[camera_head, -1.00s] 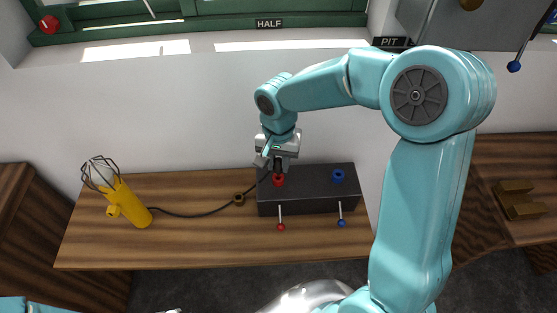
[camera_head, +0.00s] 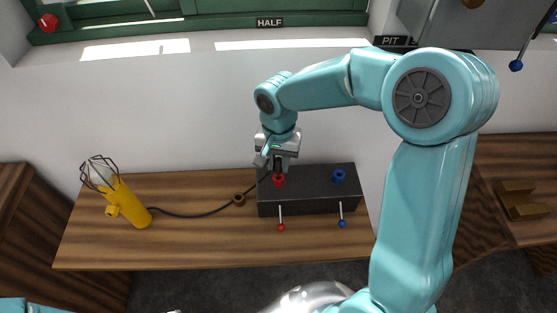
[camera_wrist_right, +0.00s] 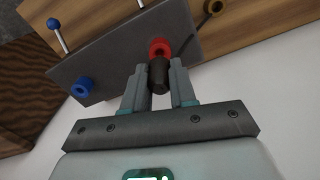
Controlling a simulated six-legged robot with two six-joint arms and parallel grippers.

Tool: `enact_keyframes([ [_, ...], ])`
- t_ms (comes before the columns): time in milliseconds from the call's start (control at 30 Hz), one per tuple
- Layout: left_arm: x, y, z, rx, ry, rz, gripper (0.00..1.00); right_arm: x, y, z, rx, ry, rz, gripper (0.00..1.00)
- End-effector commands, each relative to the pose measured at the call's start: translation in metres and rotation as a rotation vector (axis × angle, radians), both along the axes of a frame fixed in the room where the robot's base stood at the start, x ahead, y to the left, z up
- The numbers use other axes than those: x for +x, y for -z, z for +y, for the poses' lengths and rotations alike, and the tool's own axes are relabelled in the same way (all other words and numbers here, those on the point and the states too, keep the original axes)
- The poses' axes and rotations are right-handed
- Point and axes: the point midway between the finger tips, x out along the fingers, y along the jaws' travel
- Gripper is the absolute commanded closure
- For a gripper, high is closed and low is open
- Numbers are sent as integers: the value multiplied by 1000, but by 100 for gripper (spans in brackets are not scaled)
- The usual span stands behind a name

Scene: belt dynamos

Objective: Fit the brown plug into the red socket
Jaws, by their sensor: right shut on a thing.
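The brown plug (camera_wrist_right: 158,76) is held between the two fingers of my right gripper (camera_wrist_right: 160,88), seen in the right wrist view. The red socket (camera_wrist_right: 160,47) is on the dark box, directly beyond the plug's end. The plug overlaps the socket's near rim in that view, so I cannot tell whether it touches or has entered. In the head view my right gripper (camera_head: 278,166) points down just above the red socket (camera_head: 279,181), and its fingers largely hide the plug. My left gripper is not in view.
The dark box (camera_head: 307,205) also bears a blue socket (camera_head: 338,176) and two levers, red-tipped (camera_head: 281,227) and blue-tipped (camera_head: 342,223). A black cable runs from the yellow caged lamp (camera_head: 128,204) past a brown ring (camera_head: 239,199) towards my gripper. The wooden bench (camera_head: 190,245) is otherwise clear.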

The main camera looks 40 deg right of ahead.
Motion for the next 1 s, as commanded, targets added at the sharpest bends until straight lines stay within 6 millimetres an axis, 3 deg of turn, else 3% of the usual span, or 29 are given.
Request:
enact_keyframes([
  [1000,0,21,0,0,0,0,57,0,22,0,1,0,1,100],
])
